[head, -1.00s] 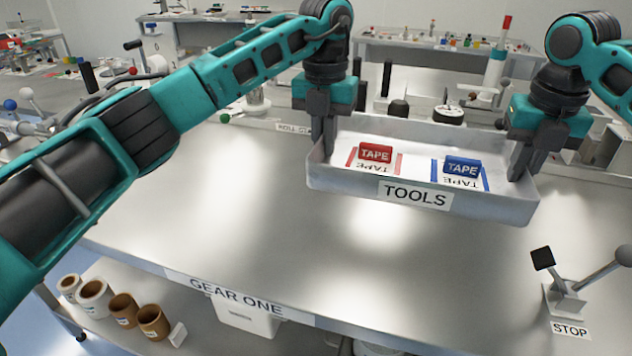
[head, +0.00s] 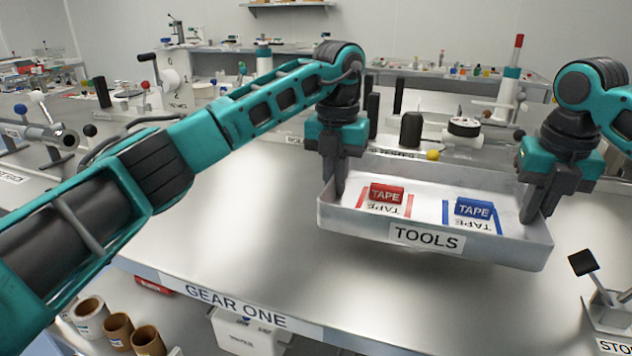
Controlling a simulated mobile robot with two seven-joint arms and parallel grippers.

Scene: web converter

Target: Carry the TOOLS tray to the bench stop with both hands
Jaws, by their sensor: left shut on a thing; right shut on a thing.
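The grey TOOLS tray (head: 350,222) is held level above the metal bench (head: 230,225); a shadow shows on the bench below it. Inside lie a red tape block (head: 387,194) at the left and a blue tape block (head: 474,209) at the right, each on a marked outline. My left gripper (head: 337,190) is shut on the tray's left wall. My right gripper (head: 535,215) is shut on its right wall. The bench stop (head: 607,310), a bracket with a black-capped lever and a STOP label, is at the lower right, apart from the tray and partly cut off.
Behind the tray stand black posts (head: 411,130), a dial gauge (head: 464,127) and a column with a red tip (head: 512,80). Cardboard rolls (head: 117,331) sit on a lower shelf. Bare bench lies in front of the tray.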

